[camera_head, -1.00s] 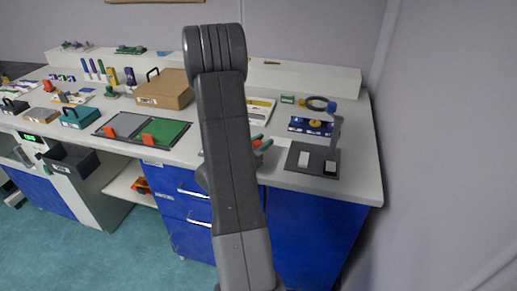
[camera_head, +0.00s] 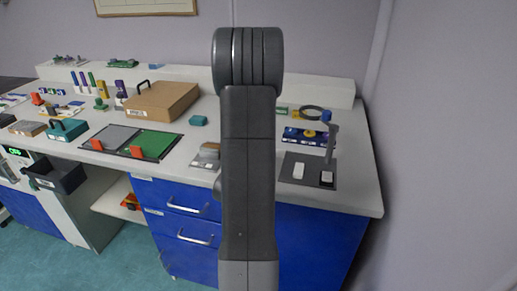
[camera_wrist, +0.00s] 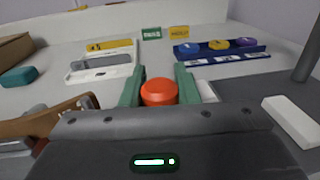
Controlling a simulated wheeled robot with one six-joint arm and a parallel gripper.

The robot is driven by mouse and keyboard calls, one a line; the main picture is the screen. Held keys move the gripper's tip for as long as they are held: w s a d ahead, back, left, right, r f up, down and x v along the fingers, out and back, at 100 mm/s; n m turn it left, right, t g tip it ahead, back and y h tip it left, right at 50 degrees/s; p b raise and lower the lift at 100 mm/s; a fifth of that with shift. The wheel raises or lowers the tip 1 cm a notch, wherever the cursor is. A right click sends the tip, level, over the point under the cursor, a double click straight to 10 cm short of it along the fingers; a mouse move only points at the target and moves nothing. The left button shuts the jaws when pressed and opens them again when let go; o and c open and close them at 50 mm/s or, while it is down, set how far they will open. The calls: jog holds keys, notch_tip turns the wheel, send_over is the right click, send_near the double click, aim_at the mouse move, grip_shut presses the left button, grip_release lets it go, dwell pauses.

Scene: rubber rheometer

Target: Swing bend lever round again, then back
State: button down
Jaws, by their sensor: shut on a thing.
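In the wrist view an orange-red round knob (camera_wrist: 159,92) sits between the two green fingers of my gripper (camera_wrist: 159,88), which is shut on it. The knob looks like the bend lever's handle; the lever below it is hidden by the gripper body. A brown curved piece with grey metal parts (camera_wrist: 62,118) lies just left of the gripper, perhaps part of the bending fixture. In the head view my arm hides the gripper and knob. A small tan and silver fixture (camera_head: 207,155) shows just left of my arm on the bench.
A dark plate (camera_head: 308,172) with two white-topped blocks and a post (camera_head: 331,140) stands to the right. A blue rack (camera_wrist: 220,50) with coloured discs is behind. A white tray (camera_wrist: 100,66) and teal block (camera_wrist: 18,76) lie at back left. A green and grey mat (camera_head: 152,143) is farther left.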

dwell(0.4)
jog(key=c, duration=1.1)
grip_release()
jog(key=shift+w, duration=0.1)
jog(key=b+v, duration=0.1)
jog(key=v, duration=1.3)
jog(key=shift+b, duration=0.4)
jog(key=shift+c, duration=0.2)
